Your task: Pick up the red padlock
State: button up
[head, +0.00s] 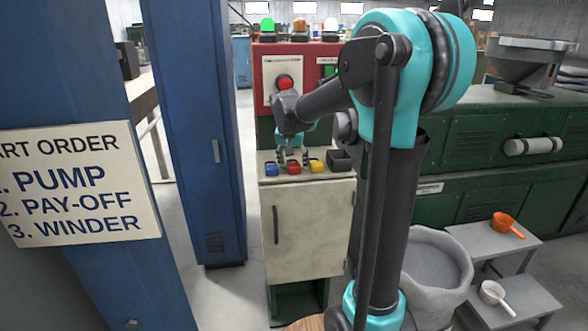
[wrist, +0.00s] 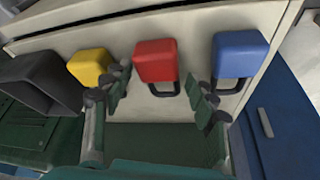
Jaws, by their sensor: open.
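The red padlock (wrist: 156,61) lies on the cream top of a cabinet in the wrist view, its dark shackle pointing toward me. It also shows in the head view (head: 294,168), between a blue padlock (head: 271,169) and a yellow padlock (head: 315,165). In the wrist view the blue padlock (wrist: 239,53) is right of it and the yellow padlock (wrist: 90,66) left of it. My gripper (wrist: 160,98) is open and empty, with its fingers apart on either side of the red padlock's shackle; whether they touch anything I cannot tell. My gripper is above the cabinet top in the head view (head: 292,158).
A dark open box (head: 340,160) stands right of the yellow padlock. The cream cabinet (head: 305,235) has a red panel with a red button (head: 284,83) behind its top. A blue locker (head: 205,130) stands to the left.

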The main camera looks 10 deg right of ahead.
jog(key=shift+c, duration=0.4)
jog(key=c, duration=1.1)
jog(key=shift+c, duration=0.2)
